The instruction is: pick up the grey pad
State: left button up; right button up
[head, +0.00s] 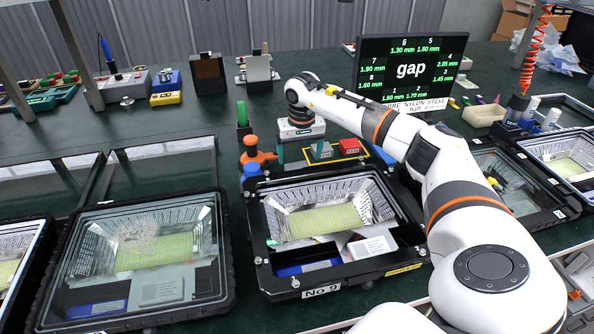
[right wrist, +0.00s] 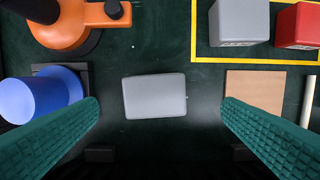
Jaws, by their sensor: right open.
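A light grey rectangular pad (right wrist: 155,95) lies flat on the dark green bench top in the right wrist view. My right gripper (right wrist: 157,104) is open above it, with one green ribbed finger on each side and clear gaps between pad and fingers. In the head view my right gripper (head: 303,153) points down behind the middle floodlight housing; I cannot make out the pad there for sure. A second grey block (right wrist: 240,22) sits beside a red block (right wrist: 299,25) inside a yellow outline. My left gripper is not in view.
An orange clamp-like piece (right wrist: 85,22) and a blue knob (right wrist: 38,97) stand left of the pad. A tan square (right wrist: 255,90) lies to its right. The middle housing (head: 330,268) is in front; a gap display (head: 411,72) stands behind.

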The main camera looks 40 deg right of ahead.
aim_at(298, 167)
jog(key=shift+w+f, duration=0.25)
jog(key=shift+f, duration=1.3)
jog(key=shift+w+f, duration=0.2)
jog(key=shift+f, duration=1.35)
jog(key=shift+c, duration=0.6)
jog(key=c, duration=1)
jog(key=shift+r, duration=0.1)
notch_tip(298, 167, up, 10)
